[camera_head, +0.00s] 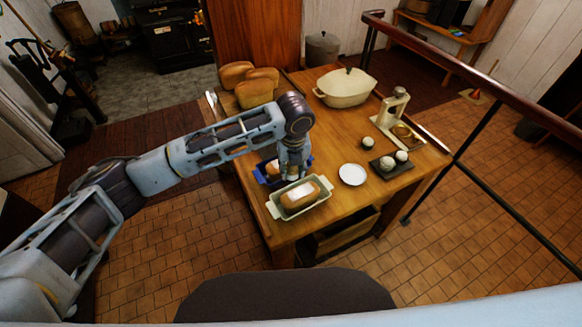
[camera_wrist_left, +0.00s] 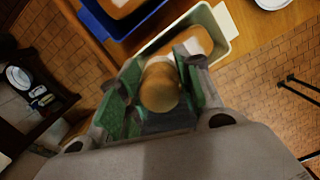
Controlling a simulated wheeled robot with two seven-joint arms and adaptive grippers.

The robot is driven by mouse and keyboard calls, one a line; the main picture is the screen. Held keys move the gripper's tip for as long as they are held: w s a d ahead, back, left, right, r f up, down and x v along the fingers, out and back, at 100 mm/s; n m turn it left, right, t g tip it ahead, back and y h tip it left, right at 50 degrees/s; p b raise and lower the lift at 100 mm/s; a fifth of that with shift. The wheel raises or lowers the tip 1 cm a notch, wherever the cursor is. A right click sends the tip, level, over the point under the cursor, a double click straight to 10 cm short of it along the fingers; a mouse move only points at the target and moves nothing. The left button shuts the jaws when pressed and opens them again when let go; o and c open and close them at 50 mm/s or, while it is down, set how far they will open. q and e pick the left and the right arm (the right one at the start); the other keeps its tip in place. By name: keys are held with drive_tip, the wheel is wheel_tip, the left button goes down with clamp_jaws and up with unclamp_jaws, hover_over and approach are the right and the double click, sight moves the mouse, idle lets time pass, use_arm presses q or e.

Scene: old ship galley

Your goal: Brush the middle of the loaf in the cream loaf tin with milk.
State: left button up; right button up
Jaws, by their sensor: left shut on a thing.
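The cream loaf tin (camera_head: 272,209) stands near the table's front left corner with a brown loaf (camera_head: 299,201) in it. A whitish patch shows on top of that loaf. My left gripper (camera_head: 291,172) is above the tin's back edge, pointing down. In the left wrist view its green-padded fingers (camera_wrist_left: 160,92) are shut on a wooden brush handle (camera_wrist_left: 160,86), seen end-on. The brush's bristles are hidden, so I cannot tell if they touch the loaf. The cream tin (camera_wrist_left: 221,22) and loaf (camera_wrist_left: 197,37) lie just beyond the fingers. My right gripper is out of view.
A blue tin (camera_head: 260,175) with another loaf stands close behind the cream tin. A white plate (camera_head: 352,174) lies to the right. Farther back are loaves (camera_head: 254,92), a cream lidded pot (camera_head: 345,88), a dark tray (camera_head: 392,165) with round items and a cream stand (camera_head: 394,107).

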use_arm(q)
drive_tip(key=shift+d+m, duration=0.1)
drive_tip(key=shift+m, duration=0.2)
drive_tip(key=shift+d+m, duration=0.2)
drive_tip(key=shift+m, duration=0.1)
drive_tip(key=shift+a, duration=0.1)
drive_tip(key=shift+f, duration=0.1)
